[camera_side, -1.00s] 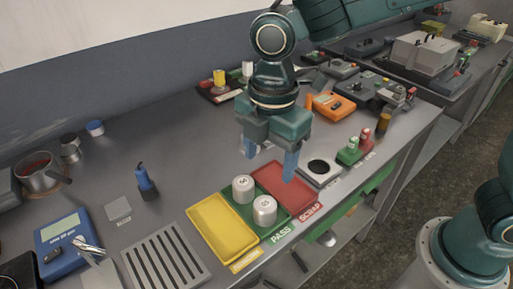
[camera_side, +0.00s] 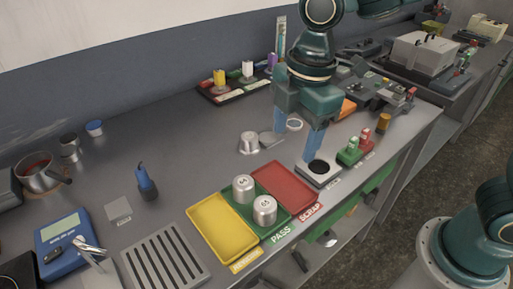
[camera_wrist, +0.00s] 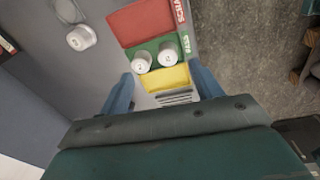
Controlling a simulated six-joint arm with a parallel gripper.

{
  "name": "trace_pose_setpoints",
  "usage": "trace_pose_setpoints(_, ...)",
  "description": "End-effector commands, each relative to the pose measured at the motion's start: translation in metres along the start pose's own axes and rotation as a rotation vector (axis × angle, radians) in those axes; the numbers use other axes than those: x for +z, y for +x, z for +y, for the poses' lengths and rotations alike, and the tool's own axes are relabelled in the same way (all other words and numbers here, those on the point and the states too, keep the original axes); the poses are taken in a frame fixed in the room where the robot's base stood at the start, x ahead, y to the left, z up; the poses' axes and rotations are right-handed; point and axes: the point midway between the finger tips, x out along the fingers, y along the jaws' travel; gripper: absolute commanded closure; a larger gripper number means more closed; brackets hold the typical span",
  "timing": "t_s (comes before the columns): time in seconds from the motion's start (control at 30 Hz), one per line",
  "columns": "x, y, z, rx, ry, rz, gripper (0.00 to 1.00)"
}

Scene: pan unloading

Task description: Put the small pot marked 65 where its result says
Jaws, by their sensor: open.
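A small silver pot (camera_side: 249,143) stands alone on the grey bench behind the trays; it also shows in the wrist view (camera_wrist: 81,38). Two more silver pots, a rear one (camera_side: 243,188) and a front one (camera_side: 265,210), stand on the green PASS tray (camera_side: 275,226). I cannot read the pots' numbers clearly. The red SCRAP tray (camera_side: 285,186) and the yellow tray (camera_side: 217,226) flank it and are empty. My gripper (camera_side: 298,146) is open and empty, right of the lone pot and above the bench near the black-disc plate. Its fingers (camera_wrist: 163,80) frame the bench in the wrist view.
The plate with a black disc (camera_side: 318,169) sits under my right finger. Green (camera_side: 349,152) and red (camera_side: 363,141) button-like units stand to its right. A flat round disc (camera_side: 271,138) lies beside the lone pot. A rack of coloured pieces (camera_side: 225,92) is at the back.

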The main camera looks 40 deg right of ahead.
Motion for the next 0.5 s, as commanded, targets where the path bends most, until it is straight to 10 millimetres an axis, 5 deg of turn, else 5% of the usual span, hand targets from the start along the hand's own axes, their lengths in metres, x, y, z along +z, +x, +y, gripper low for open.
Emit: trace_pose_setpoints(0.5, 0.121, -0.053, -0.041, 0.173, 0.74, 0.129, 0.35)
